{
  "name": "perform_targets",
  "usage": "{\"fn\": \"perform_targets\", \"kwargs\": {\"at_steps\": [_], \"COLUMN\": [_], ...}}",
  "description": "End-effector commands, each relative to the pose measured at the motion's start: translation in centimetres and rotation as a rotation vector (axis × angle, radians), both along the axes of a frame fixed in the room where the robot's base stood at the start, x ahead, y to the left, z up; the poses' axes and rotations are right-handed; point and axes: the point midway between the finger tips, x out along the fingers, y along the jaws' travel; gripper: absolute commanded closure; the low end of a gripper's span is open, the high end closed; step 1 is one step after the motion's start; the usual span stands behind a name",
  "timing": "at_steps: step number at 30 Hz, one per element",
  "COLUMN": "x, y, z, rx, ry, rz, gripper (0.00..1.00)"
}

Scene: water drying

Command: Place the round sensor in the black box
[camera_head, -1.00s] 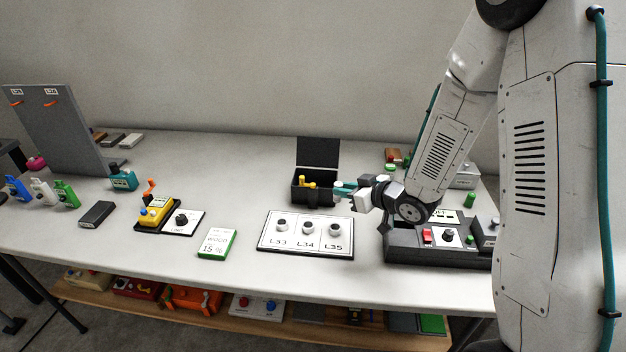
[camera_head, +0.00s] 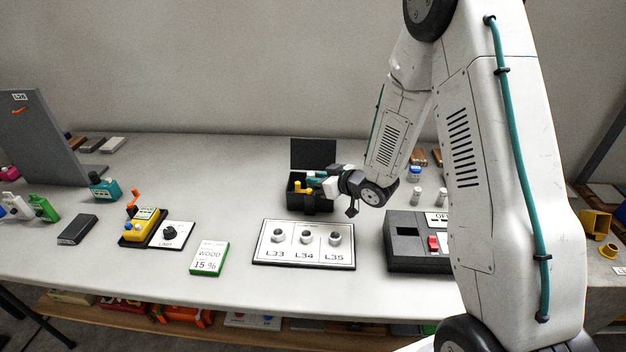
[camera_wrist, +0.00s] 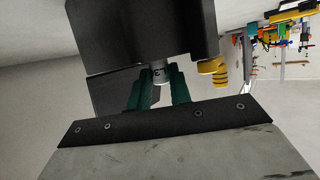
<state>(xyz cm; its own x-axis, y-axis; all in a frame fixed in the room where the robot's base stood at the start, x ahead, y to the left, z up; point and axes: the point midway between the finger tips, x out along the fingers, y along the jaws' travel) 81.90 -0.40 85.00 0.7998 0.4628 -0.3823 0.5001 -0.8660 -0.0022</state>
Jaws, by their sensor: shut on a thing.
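The black box (camera_head: 294,203) stands open on the table with its lid (camera_head: 313,152) raised at the back. A yellow piece (camera_head: 302,188) shows at its opening, also in the wrist view (camera_wrist: 213,70). My gripper (camera_head: 315,176) is at the box opening, below the raised lid. In the wrist view its teal fingers (camera_wrist: 159,86) are shut on a small pale round piece, the round sensor (camera_wrist: 160,73), close to the black box (camera_wrist: 140,28). Most of the sensor is hidden, and I cannot tell whether it touches the box.
A white board (camera_head: 304,255) with several round white pieces lies in front of the box. A dark control unit (camera_head: 405,255) stands to its right, and small white cylinders (camera_head: 417,194) stand behind that.

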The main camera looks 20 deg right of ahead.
Motion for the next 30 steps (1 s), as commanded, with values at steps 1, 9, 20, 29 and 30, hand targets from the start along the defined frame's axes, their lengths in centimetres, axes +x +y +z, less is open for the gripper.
{"fn": "perform_targets", "kwargs": {"at_steps": [1, 9, 20, 29, 30], "x": [0.0, 0.0, 0.0, 0.0, 0.0], "y": [0.0, 0.0, 0.0, 0.0, 0.0], "z": [-0.5, -0.6, -1.6, -1.8, -1.8], "rx": [0.0, -0.001, 0.0, 0.0, 0.0], "ry": [0.002, 0.0, 0.0, 0.0, 0.0], "rz": [0.0, 0.0, 0.001, 0.001, 0.001], "gripper": [1.0, 1.0, 1.0, 0.58, 0.58]}}
